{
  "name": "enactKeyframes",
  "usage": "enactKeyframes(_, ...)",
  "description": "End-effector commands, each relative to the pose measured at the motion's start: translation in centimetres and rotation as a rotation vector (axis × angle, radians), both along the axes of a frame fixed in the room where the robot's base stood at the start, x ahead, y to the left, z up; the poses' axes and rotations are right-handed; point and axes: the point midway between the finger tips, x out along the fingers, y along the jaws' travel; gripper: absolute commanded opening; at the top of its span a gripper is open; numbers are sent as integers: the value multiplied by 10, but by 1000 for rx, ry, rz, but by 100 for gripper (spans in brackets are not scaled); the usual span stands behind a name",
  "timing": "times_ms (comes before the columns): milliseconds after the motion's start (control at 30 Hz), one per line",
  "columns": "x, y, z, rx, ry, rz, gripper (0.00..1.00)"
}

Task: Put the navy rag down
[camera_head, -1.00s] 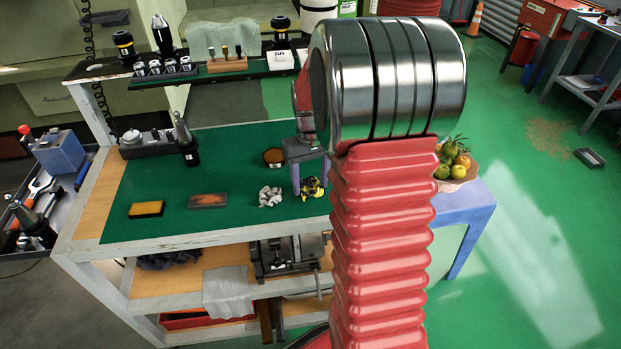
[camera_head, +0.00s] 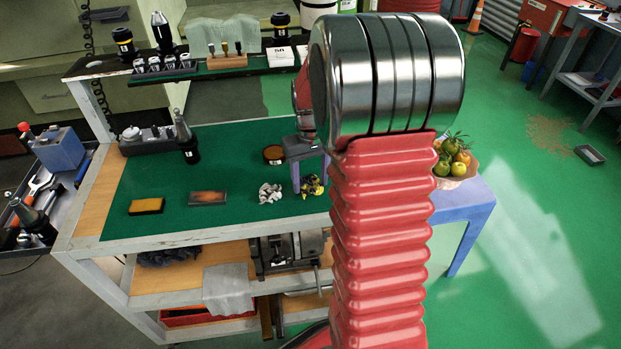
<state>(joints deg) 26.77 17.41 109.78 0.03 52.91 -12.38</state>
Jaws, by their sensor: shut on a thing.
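On the green mat (camera_head: 230,217) are a crumpled white rag (camera_head: 270,193), a brown block (camera_head: 208,198), a yellow-edged block (camera_head: 147,206) and a round tin (camera_head: 273,155). A dark cloth (camera_head: 168,257) lies on the lower shelf.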

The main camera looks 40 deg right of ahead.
Motion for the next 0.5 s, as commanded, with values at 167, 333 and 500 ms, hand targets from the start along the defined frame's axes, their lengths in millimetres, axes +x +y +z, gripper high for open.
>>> enactKeyframes(167, 0, 0, -2, 0, 0, 0, 32)
enactKeyframes(333, 0, 0, -4, 0, 0, 0, 32)
enactKeyframes(500, 0, 0, -6, 0, 0, 1, 32)
